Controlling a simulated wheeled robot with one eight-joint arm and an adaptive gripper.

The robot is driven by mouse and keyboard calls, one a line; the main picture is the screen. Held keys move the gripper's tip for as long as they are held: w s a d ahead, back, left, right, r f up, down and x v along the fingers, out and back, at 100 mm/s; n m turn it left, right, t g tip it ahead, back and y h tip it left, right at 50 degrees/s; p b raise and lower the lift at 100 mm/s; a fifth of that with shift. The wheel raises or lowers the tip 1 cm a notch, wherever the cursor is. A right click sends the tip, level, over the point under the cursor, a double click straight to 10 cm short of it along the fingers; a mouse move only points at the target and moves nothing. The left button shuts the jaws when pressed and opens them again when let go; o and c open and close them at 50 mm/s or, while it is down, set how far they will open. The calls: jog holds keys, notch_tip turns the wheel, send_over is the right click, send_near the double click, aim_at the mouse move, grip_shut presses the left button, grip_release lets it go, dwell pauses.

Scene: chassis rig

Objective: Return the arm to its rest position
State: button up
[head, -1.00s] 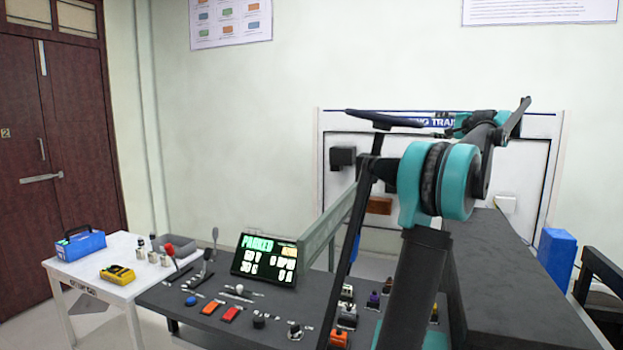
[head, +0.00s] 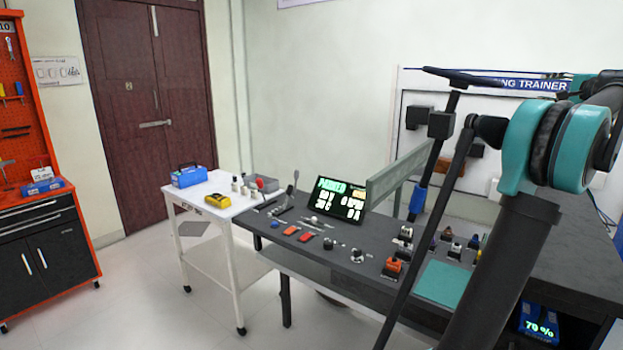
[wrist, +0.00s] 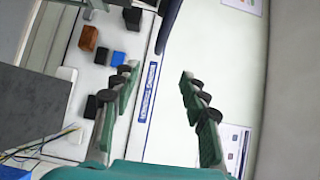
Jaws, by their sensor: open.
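My gripper (wrist: 158,76) shows in the wrist view, with its two fingers well apart and nothing between them. Beyond the fingers are the pale wall and the white trainer board with a blue title strip (wrist: 148,105). In the head view my teal and dark arm stands at the right, folded high above the dark console (head: 285,228). The gripper itself cannot be made out there, as the arm's far part runs out at the right edge. The console display (head: 340,198) reads "PARKED".
A white cart (head: 215,205) with a blue toolbox (head: 189,175) and a yellow meter (head: 214,199) stands left of the console. An orange tool cabinet (head: 40,215) is at far left. The trainer board (head: 408,88) stands behind my arm.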

jog(key=w+a+f+n+g+y, duration=0.2)
jog(key=w+a+f+n+g, duration=0.15)
jog(key=a+f, duration=1)
jog(key=w+a+f+n+g+y, duration=0.3)
jog(key=a+f, duration=0.6)
jog(key=a, duration=0.9)
jog(key=s+a+f+n+g, duration=0.2)
jog(key=s+a+f, duration=0.3)
jog(key=a+f, duration=0.25)
jog(key=s+a+f+n+g, duration=0.25)
jog(key=s+a+f, duration=0.3)
jog(key=a, duration=0.35)
jog(key=s+a+f+n+g+h, duration=0.1)
jog(key=s+a+f, duration=0.4)
jog(key=s+f, duration=0.6)
jog(key=s+a+f+n+g+h, duration=0.1)
jog(key=s+a+f+n+h, duration=0.2)
jog(key=s+f+n, duration=0.3)
jog(key=s+a+f, duration=0.1)
jog(key=s+f, duration=0.4)
jog(key=s, duration=0.2)
jog(key=shift+s+a+f+h, duration=0.2)
jog(key=shift+s+a+h, duration=0.1)
jog(key=shift+s+a, duration=0.05)
